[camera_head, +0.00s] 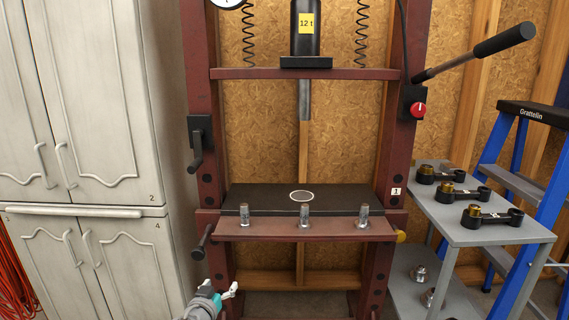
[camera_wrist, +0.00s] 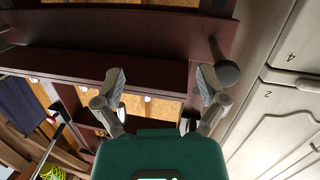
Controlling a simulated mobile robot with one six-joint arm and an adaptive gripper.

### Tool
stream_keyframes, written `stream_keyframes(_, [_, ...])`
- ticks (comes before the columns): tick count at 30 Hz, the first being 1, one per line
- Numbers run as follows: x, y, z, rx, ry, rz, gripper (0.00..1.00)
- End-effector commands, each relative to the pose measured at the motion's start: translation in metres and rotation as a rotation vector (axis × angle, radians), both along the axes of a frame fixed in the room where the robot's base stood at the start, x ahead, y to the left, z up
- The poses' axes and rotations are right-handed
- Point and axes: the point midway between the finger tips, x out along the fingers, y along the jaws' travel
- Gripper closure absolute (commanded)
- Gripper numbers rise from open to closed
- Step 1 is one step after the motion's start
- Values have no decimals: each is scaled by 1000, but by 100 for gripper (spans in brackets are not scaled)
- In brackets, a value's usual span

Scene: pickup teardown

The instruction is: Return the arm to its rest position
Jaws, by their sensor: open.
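My gripper (camera_head: 231,291) shows at the bottom of the head view, low in front of the left post of a dark red press. In the wrist view my gripper (camera_wrist: 162,84) is open, its two grey fingers apart with nothing between them. Behind the fingers are dark red beams of the press. The rest of my arm is mostly out of the head view.
The press table (camera_head: 250,195) has several bolt-like metal parts (camera_head: 304,215) along its front. A grey cabinet (camera_head: 85,120) stands left. A grey shelf (camera_head: 470,225) with black parts (camera_head: 492,216) and a blue ladder (camera_head: 545,200) stand right. A black-handled lever (camera_head: 500,42) sticks out.

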Motion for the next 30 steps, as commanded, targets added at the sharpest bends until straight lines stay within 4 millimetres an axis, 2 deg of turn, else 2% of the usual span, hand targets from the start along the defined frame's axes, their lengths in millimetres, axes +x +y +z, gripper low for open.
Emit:
stream_keyframes(1, [6, -18, -6, -12, 36, -37, 9])
stream_keyframes(3, [13, -41, -16, -29, 96, -81, 9])
stream_keyframes(13, [27, -139, -61, -82, 401, -238, 9])
stream_keyframes(21, [20, -207, -95, -84, 666, -295, 9])
stream_keyframes(30, [1, -267, -126, -39, 954, -273, 9])
